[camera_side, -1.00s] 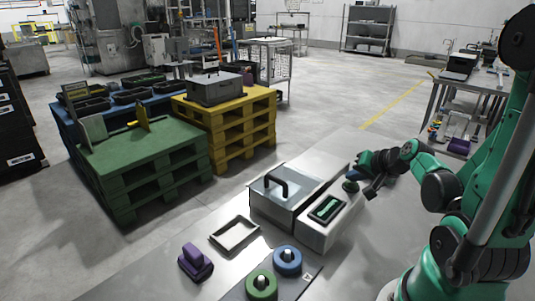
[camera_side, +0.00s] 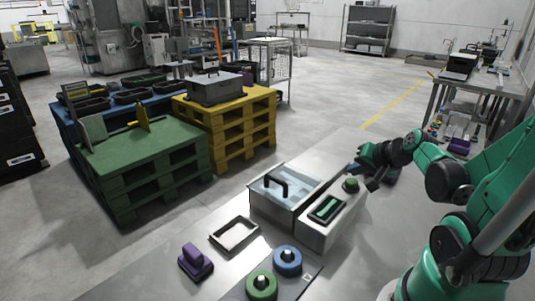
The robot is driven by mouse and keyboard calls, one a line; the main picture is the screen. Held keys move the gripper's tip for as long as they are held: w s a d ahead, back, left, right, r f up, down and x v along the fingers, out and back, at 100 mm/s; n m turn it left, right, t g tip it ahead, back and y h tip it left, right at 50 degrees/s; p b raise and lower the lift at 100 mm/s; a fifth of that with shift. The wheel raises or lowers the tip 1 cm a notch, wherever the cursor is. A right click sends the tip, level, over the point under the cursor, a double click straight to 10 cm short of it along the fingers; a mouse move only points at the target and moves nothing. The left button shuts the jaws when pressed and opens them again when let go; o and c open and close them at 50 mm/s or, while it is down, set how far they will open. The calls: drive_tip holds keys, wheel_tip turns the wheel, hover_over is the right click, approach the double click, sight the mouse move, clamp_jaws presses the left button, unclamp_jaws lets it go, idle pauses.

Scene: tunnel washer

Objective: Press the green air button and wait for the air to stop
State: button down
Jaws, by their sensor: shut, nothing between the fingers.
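The green air button (camera_side: 351,184) is a round knob on a dark base. It sits at the far right end of the grey washer box (camera_side: 318,238) on the metal table. My gripper (camera_side: 371,184) is shut and empty, tilted down just right of the button. It looks apart from the button, but the gap is hard to judge from this side. Its fingers are small and dark here. Whether air is blowing cannot be seen.
A clear lid with a black handle (camera_side: 276,184) covers the washer's basin. A black-framed slot (camera_side: 327,209) holds green pieces.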

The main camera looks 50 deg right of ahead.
sight(354, 183)
drive_tip(key=shift+r, duration=2.5)
drive_tip(key=w+a+n+y, duration=0.2)
drive_tip(key=a+n, duration=0.5)
drive_tip(key=a, duration=0.2)
drive_tip(key=w+a+n+g+y, duration=0.1)
drive_tip(key=w+a+n, duration=0.1)
drive_tip(key=a+n, duration=0.4)
drive_tip(key=a, duration=0.4)
drive_tip(key=shift+w+n+y, duration=0.2)
drive_tip(key=shift+n+y, duration=0.2)
drive_tip(key=shift+f, duration=0.1)
